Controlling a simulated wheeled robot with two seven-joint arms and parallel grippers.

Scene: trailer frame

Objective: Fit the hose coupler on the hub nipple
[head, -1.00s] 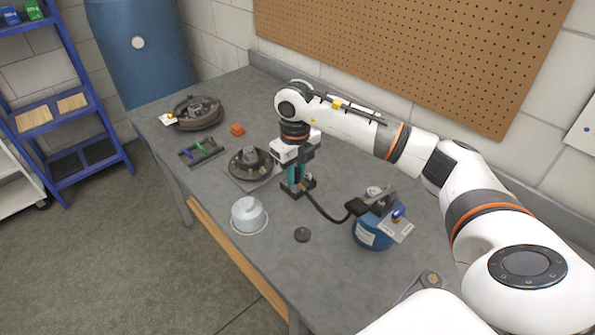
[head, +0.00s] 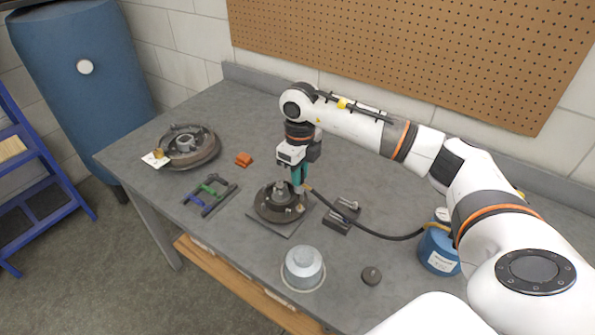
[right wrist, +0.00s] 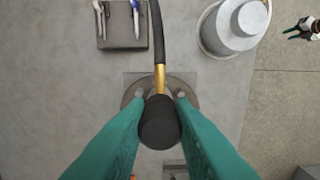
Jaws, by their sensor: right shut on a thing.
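My right gripper (head: 300,180) has teal fingers shut on the hose coupler. In the right wrist view the coupler (right wrist: 160,122) is a dark cylinder between the fingertips, with a brass stem and a black hose (right wrist: 157,35). The hub (head: 268,207) is a dark round part on a flat plate on the bench. The gripper is over the hub's right side in the head view. The coupler and fingers cover much of the hub (right wrist: 131,92) in the wrist view. I cannot make out the nipple or whether the coupler touches it. My left gripper is not in view.
The hose runs right to a blue canister (head: 438,255). A dark block with tools (head: 334,222) stands right of the hub. A grey lidded pot (head: 303,268) and a dark knob (head: 371,276) are in front. A second hub (head: 205,152), orange piece (head: 244,159) and small rack (head: 196,206) are left.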

